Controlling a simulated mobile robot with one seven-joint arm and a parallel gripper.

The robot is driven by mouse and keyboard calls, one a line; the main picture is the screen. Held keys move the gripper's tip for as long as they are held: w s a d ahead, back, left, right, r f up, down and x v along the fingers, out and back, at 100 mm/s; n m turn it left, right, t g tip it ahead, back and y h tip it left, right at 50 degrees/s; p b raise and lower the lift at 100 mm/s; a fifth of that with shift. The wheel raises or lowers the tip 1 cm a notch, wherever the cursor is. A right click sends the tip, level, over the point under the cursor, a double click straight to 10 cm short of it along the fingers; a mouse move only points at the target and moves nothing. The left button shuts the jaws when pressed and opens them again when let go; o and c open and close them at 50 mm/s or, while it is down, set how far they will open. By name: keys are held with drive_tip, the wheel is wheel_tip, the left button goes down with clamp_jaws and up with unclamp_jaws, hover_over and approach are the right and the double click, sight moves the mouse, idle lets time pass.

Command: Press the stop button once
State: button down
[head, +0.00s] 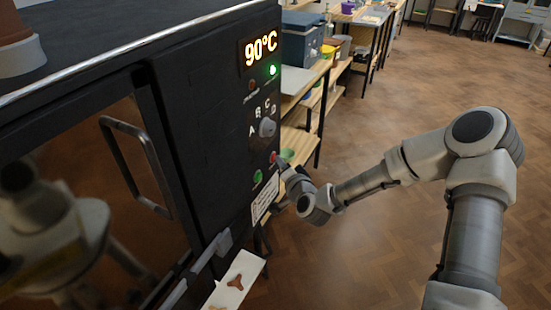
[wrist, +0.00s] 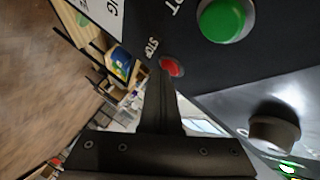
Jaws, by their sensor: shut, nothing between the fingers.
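The red stop button (head: 273,157) is on the dark front panel of the oven (head: 205,130), right of and a little above the green button (head: 257,176). In the wrist view the red button (wrist: 172,66) shows beside the word STOP, with the large green button (wrist: 222,18) above it. My gripper (head: 281,165) is shut and empty, with its tip close to the red button. In the wrist view the dark fingers (wrist: 160,76) end at the lower edge of the red button and overlap it slightly. I cannot tell whether they touch it.
The oven display (head: 261,49) reads 90°C, with a lit green lamp (head: 273,70) below it. A selector knob (head: 267,127) sits above the buttons. The oven door handle (head: 138,165) is at the left. Shelves (head: 306,90) stand behind, and the floor (head: 430,75) at right is open.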

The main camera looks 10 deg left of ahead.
drive_tip(key=shift+s+d, duration=0.35)
drive_tip(key=shift+d, duration=0.4)
drive_tip(key=d, duration=0.1)
drive_tip(key=s+d, duration=0.1)
drive_tip(key=d, duration=0.2)
drive_tip(key=shift+s+d+b, duration=0.35)
drive_tip(key=shift+d, duration=0.05)
idle(0.8)
